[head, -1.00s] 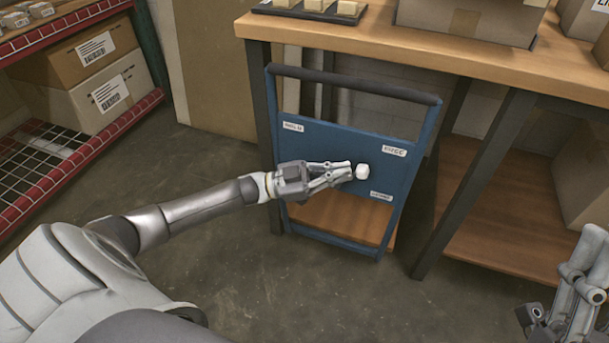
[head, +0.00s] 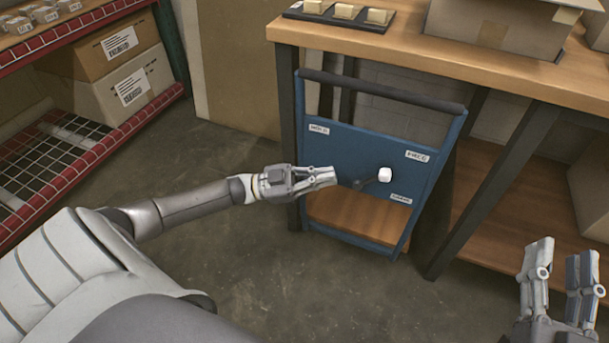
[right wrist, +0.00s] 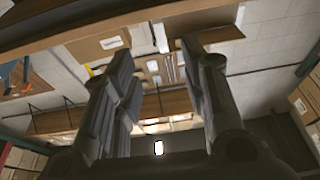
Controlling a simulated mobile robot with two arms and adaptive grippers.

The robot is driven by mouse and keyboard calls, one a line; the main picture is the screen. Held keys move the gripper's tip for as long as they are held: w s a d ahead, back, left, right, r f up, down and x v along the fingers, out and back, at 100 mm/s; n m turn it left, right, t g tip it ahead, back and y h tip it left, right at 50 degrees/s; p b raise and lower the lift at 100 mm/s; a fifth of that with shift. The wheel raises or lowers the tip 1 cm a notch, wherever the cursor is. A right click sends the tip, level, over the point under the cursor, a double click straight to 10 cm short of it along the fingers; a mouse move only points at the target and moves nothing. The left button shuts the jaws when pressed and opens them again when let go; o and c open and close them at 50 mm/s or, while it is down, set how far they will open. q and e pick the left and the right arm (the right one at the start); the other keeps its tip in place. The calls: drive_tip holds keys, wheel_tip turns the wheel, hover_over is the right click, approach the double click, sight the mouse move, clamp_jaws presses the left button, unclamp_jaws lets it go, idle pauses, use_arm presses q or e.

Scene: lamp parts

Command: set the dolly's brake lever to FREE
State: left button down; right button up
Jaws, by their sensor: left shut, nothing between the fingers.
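The blue dolly (head: 345,150) stands upright against the workbench, with a dark handle bar on top. Its brake lever ends in a white knob (head: 384,174) on the right half of the panel. The short dark arm of the lever points right and slightly up. The knob lies between an upper right label (head: 417,156) and a lower right label (head: 401,198); their lettering is blurred. My left gripper (head: 334,177) is shut and empty, left of the knob and apart from it. My right gripper (head: 560,262) is open and empty at the lower right; its spread fingers show in the right wrist view (right wrist: 158,85).
The workbench (head: 410,55) stands behind the dolly, its dark leg (head: 485,185) to the dolly's right. A tray of small blocks (head: 340,20) and an open cardboard box (head: 490,28) sit on it. A red rack (head: 75,165) stands left. Floor (head: 330,285) before the dolly is clear.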

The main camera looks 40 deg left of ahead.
use_arm(q)
drive_tip(key=shift+v, duration=2.1)
use_arm(e)
drive_tip(key=shift+w+d+f+g, duration=0.15)
drive_tip(key=shift+f+g, duration=0.25)
drive_tip(key=shift+f, duration=0.25)
use_arm(q)
drive_tip(key=shift+f, duration=0.1)
